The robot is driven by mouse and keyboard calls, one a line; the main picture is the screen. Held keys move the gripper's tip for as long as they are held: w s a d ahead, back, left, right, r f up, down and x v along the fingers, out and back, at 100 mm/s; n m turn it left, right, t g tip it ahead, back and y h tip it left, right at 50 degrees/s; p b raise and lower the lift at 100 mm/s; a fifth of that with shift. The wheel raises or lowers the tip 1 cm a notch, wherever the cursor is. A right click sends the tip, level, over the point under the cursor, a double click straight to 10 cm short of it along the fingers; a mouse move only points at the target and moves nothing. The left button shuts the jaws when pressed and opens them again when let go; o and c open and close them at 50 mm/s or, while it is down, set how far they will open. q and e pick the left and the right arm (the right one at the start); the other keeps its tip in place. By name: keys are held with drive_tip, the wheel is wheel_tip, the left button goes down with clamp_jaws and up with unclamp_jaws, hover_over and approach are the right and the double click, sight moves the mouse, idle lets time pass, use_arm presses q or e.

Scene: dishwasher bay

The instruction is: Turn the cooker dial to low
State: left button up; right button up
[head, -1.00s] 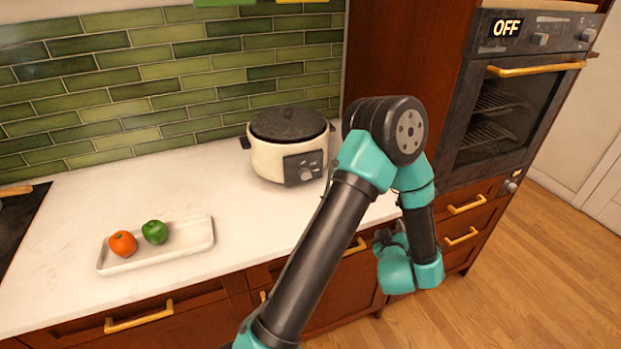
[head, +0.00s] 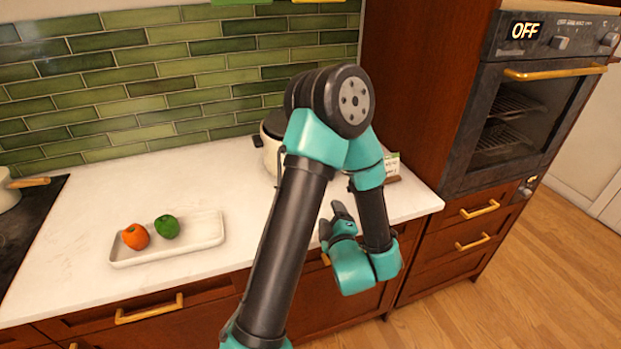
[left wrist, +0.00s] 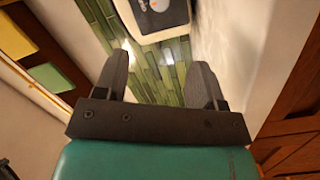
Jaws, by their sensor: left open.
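The white cooker (head: 270,158) stands on the counter by the tiled wall, mostly hidden behind my left arm in the head view. Its dark front panel and dial are hidden there. In the left wrist view, a white body with a dark panel, likely the cooker (left wrist: 180,28), shows at the top edge, with a pale round knob, likely the dial (left wrist: 160,5), cut off by the frame. My left gripper (head: 338,212) is in front of the counter's edge, apart from the cooker. Its fingers are apart and empty in the left wrist view (left wrist: 160,64). My right gripper is out of view.
A white tray (head: 190,246) with a tomato-like orange fruit (head: 136,236) and a green one (head: 167,227) lies on the counter. A small card (head: 392,166) stands right of my arm. The oven (head: 515,125) reads OFF. A pot (head: 8,192) is at far left.

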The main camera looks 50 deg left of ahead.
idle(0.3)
use_arm(q)
drive_tip(key=x, duration=1.7)
drive_tip(key=shift+w+a+r, duration=0.1)
drive_tip(key=shift+w+a, duration=0.05)
drive_tip(key=c, duration=0.9)
